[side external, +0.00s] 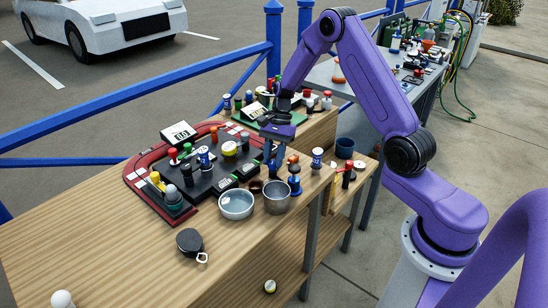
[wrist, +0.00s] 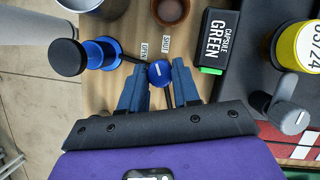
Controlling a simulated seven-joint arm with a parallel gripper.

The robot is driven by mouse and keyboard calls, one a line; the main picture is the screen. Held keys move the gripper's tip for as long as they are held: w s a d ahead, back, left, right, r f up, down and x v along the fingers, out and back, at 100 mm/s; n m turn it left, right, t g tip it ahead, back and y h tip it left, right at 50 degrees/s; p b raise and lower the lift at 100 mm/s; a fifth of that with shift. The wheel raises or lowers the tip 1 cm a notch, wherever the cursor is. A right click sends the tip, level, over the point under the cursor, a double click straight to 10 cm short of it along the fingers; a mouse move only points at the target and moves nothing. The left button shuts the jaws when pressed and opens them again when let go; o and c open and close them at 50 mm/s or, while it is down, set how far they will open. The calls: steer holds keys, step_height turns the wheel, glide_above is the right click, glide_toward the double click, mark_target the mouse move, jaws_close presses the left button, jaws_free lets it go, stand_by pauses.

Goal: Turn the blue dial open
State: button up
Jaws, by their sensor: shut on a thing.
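The blue dial (wrist: 160,73) shows in the wrist view as a small round blue knob with a white mark on top. It sits between the two blue-grey fingers of my gripper (wrist: 160,84), which is shut on it. Two small white labels lie just beyond it, OPEN (wrist: 144,49) on the left and SHUT (wrist: 166,44) on the right. In the side external view my gripper (side external: 270,150) points down at the right part of the bench. The dial cannot be made out there behind the hand and nearby objects.
A blue-and-black knobbed post (wrist: 95,54) stands close left of my fingers. A black CAPSULE GREEN box (wrist: 218,40) and a yellow cylinder (wrist: 300,46) are on the right. A brown cup (wrist: 170,10) lies beyond.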

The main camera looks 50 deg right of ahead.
steer(key=n+g+h, duration=0.1)
steer(key=n, duration=0.3)
steer(key=shift+w+n, duration=0.15)
steer(key=shift+n, duration=0.15)
steer(key=shift+a+n+g+h, duration=0.1)
steer(key=shift+n+g+h, duration=0.55)
steer(key=shift+n, duration=1.25)
steer(key=o, duration=1)
steer(key=shift+o, duration=0.2)
steer(key=shift+r, duration=0.1)
steer(key=v, duration=1.7)
steer(key=shift+w, duration=0.25)
steer(key=shift+r, duration=0.1)
